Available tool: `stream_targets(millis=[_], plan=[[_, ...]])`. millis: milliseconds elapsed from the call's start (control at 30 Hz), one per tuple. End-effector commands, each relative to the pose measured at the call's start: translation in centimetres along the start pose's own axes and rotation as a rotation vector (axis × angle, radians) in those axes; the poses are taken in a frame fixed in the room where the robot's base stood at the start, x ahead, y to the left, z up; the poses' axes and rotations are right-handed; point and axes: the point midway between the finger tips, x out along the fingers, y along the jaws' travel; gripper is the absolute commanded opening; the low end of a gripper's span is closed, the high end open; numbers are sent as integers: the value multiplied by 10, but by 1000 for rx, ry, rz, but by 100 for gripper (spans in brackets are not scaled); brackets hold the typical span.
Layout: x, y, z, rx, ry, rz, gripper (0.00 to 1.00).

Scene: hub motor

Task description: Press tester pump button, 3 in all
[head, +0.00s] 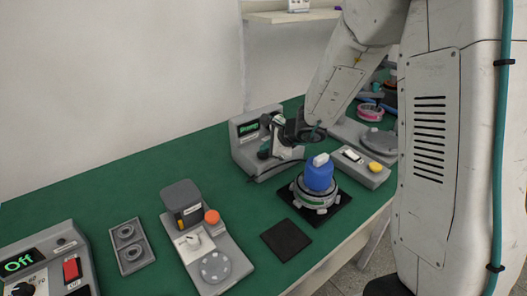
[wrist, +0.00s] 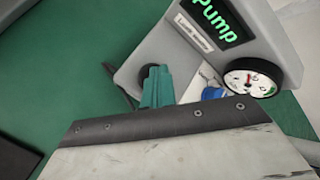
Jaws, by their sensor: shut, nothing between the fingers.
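The grey tester (head: 247,132) stands at the back of the green bench, with a lit green display. In the wrist view its display (wrist: 218,18) reads "Pump", with a round pressure gauge (wrist: 250,79) beside it. A dark round part (wrist: 122,74), which looks like the pump button, sits on the tester's face. My gripper (head: 266,152) is at the tester's front. Its teal fingertips (wrist: 157,87) are shut and empty, over the right edge of the dark part in the wrist view. I cannot tell whether they touch it.
A blue piece (head: 319,176) with a white top sits on the hub motor (head: 314,199), right of my gripper. A box with a yellow button (head: 375,167) is farther right. A grey device with an orange knob (head: 211,216) stands front left.

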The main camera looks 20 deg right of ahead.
Motion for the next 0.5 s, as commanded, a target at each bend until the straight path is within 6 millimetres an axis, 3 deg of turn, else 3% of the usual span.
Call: stream_targets(millis=[500], plan=[[-16, -12, 12, -2, 0, 0, 0]])
